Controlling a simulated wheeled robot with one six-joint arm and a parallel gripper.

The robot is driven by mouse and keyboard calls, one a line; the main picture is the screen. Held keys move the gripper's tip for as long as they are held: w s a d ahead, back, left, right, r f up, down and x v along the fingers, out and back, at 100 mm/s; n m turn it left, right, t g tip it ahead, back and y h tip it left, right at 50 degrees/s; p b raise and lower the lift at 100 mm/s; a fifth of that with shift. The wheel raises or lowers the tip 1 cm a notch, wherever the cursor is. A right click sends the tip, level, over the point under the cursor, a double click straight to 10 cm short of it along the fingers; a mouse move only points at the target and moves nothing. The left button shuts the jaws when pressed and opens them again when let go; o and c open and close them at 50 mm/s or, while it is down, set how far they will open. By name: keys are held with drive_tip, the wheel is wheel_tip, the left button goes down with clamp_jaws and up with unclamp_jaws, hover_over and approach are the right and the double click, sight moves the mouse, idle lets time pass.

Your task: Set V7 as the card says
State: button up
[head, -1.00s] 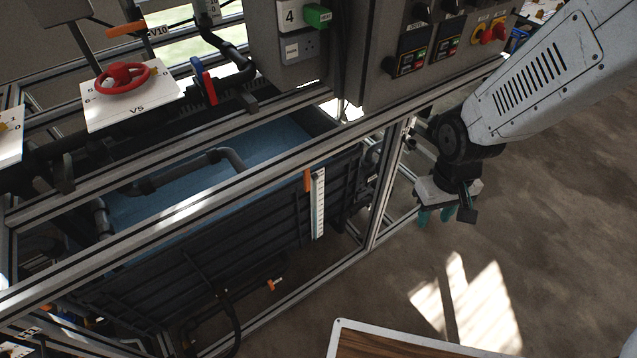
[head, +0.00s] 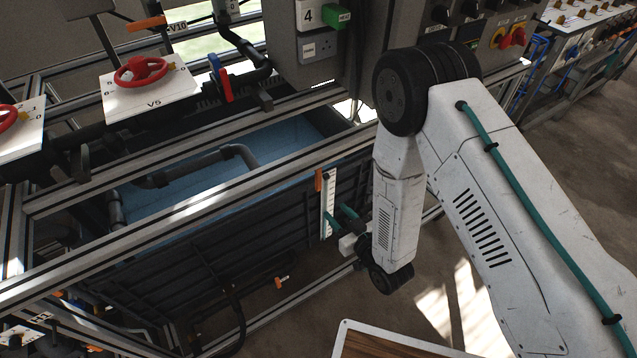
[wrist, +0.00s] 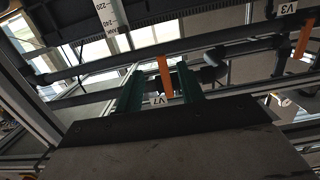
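In the wrist view an orange lever (wrist: 165,76) stands upright in the picture, just above a white label reading V7 (wrist: 158,100). My gripper (wrist: 160,88) is open, with its two teal fingers apart on either side of the lever in the picture. I cannot tell how far the lever is from the fingers, and no contact shows. In the head view my gripper (head: 339,220) points at the side of the tank frame, near the white scale strip. I cannot make out V7 for certain in the head view, and no readable card shows.
A V3 label (wrist: 288,8) and another orange lever (wrist: 305,38) are at the wrist view's upper right. Dark pipes and frame rails cross behind. In the head view the V5 red handwheel (head: 141,70) is upper left; a wood-topped surface (head: 385,346) is at the bottom.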

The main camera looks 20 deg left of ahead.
sight(320, 185)
drive_tip(key=shift+t+y, duration=0.5)
drive_tip(key=shift+r+x, duration=0.45)
drive_tip(key=shift+x, duration=1.3)
drive_tip(key=shift+r+x, duration=0.4)
drive_tip(key=shift+x, duration=1.3)
drive_tip(key=shift+r+x, duration=0.45)
drive_tip(key=shift+x, duration=1.3)
drive_tip(key=shift+d, duration=0.1)
clamp_jaws()
